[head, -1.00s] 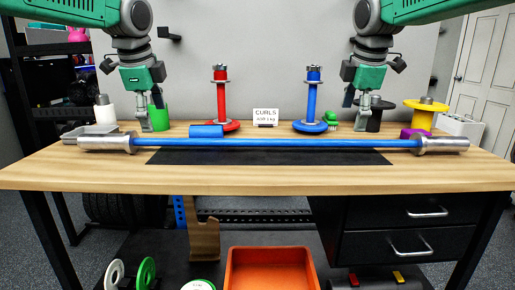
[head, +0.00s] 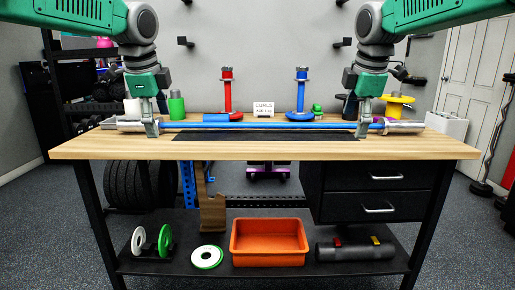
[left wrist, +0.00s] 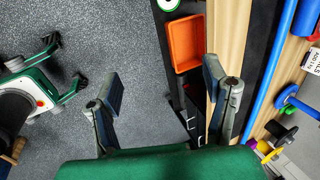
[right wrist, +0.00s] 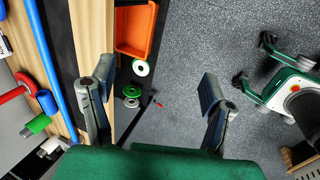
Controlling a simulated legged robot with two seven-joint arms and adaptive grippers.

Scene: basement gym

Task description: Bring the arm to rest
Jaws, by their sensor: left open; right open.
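My left gripper (head: 152,130) hangs at the left part of the workbench in the head view, in front of the bar's left end. My right gripper (head: 366,130) hangs at the right part, in front of the bar's right end. Both are open and empty. In the left wrist view the spread fingers (left wrist: 163,88) have floor and the bench's front edge between them. The right wrist view shows the same for the right fingers (right wrist: 153,90). The blue bar with silver ends (head: 260,125) lies lengthwise on the bench, apart from the fingers in both wrist views.
The wooden workbench (head: 270,151) carries a red stand (head: 227,95), a blue stand (head: 301,95), a CURLS sign (head: 263,108) and a yellow spool (head: 396,104) behind the bar. An orange bin (head: 269,242) and plates are on the lower shelf. Floor in front is clear.

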